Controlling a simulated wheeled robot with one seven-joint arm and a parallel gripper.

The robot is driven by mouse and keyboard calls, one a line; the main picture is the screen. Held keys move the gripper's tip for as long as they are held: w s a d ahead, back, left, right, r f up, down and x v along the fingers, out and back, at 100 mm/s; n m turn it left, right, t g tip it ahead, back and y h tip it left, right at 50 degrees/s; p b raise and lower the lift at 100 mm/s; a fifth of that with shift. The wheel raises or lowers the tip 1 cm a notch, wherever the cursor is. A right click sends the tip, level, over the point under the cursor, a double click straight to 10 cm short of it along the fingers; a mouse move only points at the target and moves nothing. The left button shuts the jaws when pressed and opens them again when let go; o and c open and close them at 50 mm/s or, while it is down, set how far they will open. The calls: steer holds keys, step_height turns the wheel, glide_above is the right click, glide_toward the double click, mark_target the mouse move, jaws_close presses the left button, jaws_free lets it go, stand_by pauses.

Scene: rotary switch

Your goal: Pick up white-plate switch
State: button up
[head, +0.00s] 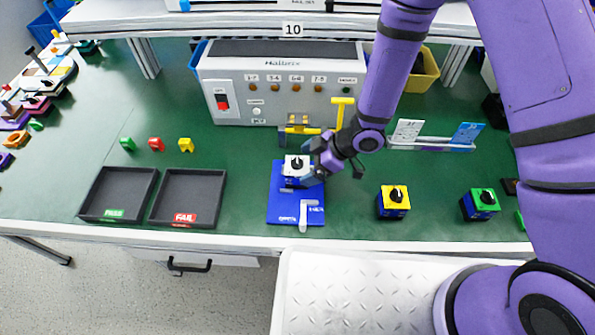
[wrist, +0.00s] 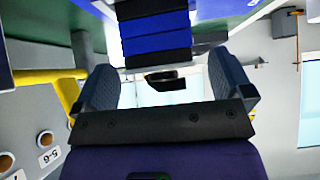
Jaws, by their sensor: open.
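The white-plate switch (head: 297,162) has a white top with a black knob and a blue body. It sits upright on the blue board (head: 283,208) in the middle of the table. My gripper (head: 309,172) is at its right side, close to it, with the jaws open. In the wrist view the blue and black striped switch body (wrist: 156,42) lies between the two fingertips, with room on both sides. I cannot tell whether either finger touches it.
A yellow-plate switch (head: 394,201) and a green-plate switch (head: 481,204) stand to the right. Black PASS (head: 118,184) and FAIL (head: 187,187) trays lie left. A grey tester box (head: 285,105) stands behind, with a yellow clamp (head: 298,128) in front.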

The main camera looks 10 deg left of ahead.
mark_target(297, 170)
steer(key=shift+x, duration=2.2)
steer(key=c, duration=1.1)
steer(key=shift+r, duration=0.1)
step_height(297, 170, up, 10)
steer(key=shift+f, duration=0.1)
